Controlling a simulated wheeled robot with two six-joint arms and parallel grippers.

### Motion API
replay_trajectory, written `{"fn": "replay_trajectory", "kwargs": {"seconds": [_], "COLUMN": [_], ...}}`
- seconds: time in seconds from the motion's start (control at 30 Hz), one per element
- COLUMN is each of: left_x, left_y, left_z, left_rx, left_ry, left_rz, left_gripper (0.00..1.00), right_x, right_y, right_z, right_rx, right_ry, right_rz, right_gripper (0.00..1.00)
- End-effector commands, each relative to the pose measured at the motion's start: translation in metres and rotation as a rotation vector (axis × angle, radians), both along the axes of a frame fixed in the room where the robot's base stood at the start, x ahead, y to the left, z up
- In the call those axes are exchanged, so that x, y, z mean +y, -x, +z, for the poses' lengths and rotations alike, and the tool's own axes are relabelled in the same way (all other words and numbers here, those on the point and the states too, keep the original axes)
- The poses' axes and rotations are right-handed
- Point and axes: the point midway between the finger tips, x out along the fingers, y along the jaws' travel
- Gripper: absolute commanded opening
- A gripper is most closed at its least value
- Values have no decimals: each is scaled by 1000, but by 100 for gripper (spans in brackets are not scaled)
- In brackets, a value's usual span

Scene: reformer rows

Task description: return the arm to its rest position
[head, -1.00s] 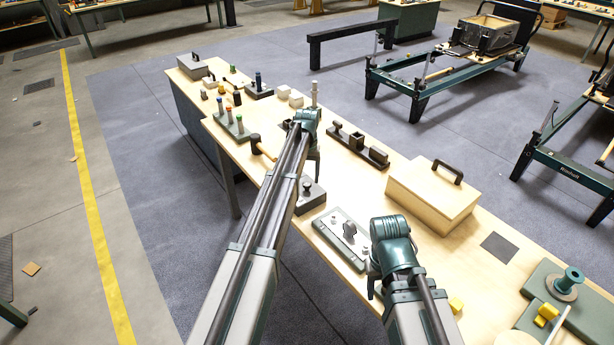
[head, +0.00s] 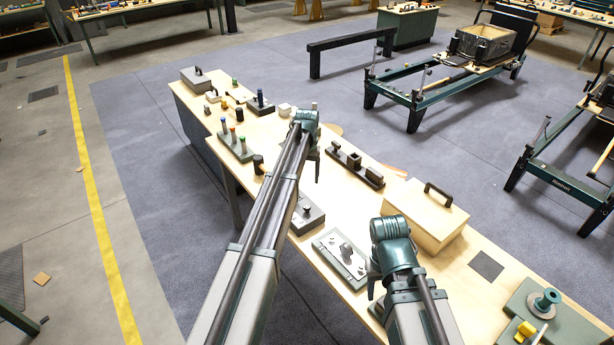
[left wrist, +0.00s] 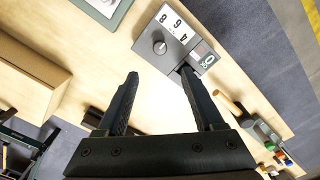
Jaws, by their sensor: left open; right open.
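My left arm reaches out over the workbench (head: 345,205), and its gripper (head: 316,168) is above the bench's middle. In the left wrist view the left gripper (left wrist: 160,95) has its two dark fingers apart, with nothing between them. Beyond the fingertips lies a grey box with a dial and numbers (left wrist: 166,42); the same box seems to show beside the arm in the head view (head: 308,212). My right gripper (head: 372,283) hangs near the bench's front edge by a grey plate with a knob (head: 340,256), mostly hidden behind its wrist, and looks empty.
A dark block rack (head: 355,166) lies right of the left gripper. Pegs on a green base (head: 236,146) stand to the left. Green reformer frames (head: 440,90) stand on the floor behind.

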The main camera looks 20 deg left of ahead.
Motion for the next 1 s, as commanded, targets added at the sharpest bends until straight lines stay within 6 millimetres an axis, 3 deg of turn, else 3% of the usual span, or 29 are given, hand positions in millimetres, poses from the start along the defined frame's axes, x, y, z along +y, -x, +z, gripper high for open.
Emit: {"fn": "replay_trajectory", "kwargs": {"seconds": [0.33, 0.47, 0.57, 0.73, 0.9, 1.0], "left_x": [-2, -25, -61, -120, -152, -159], "left_y": [2, 33, 84, 195, 291, 330], "left_z": [-1, -1, -1, 0, 0, 0], "left_rx": [0, 5, 12, 28, 40, 44], "left_ry": [0, -6, -18, -47, -76, -88], "left_rz": [-2, -37, -98, -233, -351, -402], "left_gripper": [69, 69, 69, 69, 69, 69], "right_x": [0, 0, 0, 0, 0, 0], "right_y": [0, 0, 0, 0, 0, 0], "right_z": [-1, -1, -1, -1, -1, -1], "right_rx": [0, 0, 0, 0, 0, 0], "right_ry": [0, 0, 0, 0, 0, 0], "right_rz": [0, 0, 0, 0, 0, 0], "right_gripper": [50, 50, 50, 50, 50, 50]}}
